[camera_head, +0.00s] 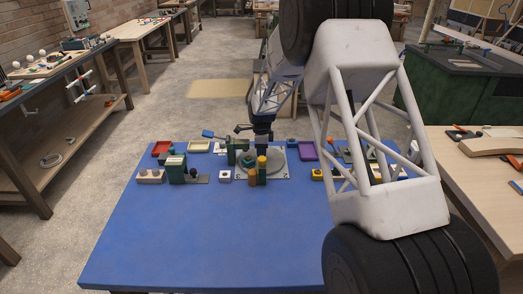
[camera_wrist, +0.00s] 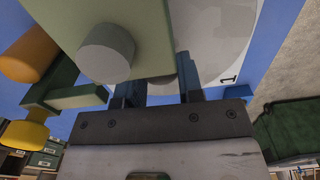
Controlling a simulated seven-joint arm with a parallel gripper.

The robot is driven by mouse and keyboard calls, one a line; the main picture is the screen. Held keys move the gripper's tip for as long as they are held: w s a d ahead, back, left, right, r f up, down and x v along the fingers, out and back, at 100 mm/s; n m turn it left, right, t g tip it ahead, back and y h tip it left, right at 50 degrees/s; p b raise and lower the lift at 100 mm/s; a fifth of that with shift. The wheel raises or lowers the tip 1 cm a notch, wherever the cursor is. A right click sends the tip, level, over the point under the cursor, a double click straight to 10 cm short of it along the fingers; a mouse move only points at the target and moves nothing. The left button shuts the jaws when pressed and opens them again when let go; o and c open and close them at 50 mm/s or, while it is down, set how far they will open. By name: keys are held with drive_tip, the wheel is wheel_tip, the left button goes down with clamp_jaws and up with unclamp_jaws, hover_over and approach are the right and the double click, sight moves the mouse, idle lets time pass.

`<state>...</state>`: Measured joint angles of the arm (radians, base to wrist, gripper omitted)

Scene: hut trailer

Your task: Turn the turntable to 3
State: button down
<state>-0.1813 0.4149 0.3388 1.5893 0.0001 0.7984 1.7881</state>
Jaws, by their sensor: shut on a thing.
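The turntable (camera_head: 276,160) is a grey disc on a pale base plate, near the back middle of the blue table. In the wrist view its pale disc (camera_wrist: 212,30) shows at the upper right, with a "1" marked beside its edge. My gripper (camera_head: 262,147) reaches down over the disc. In the wrist view my gripper (camera_wrist: 163,88) is shut on a grey peg (camera_wrist: 162,80), mostly hidden between the fingers. A green block (camera_wrist: 150,30) with a grey round knob (camera_wrist: 106,50) stands close beside the fingers. The other numbers cannot be read.
An orange cylinder (camera_head: 253,178) and a yellow-topped piece (camera_head: 262,162) stand at the disc's front. A green clamp-like fixture (camera_head: 237,150) is left of it. The table's front is clear.

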drive_tip(key=shift+m, duration=2.7)
drive_tip(key=c, duration=0.8)
unclamp_jaws()
drive_tip(key=shift+o, duration=0.2)
drive_tip(key=shift+r, duration=3.95)
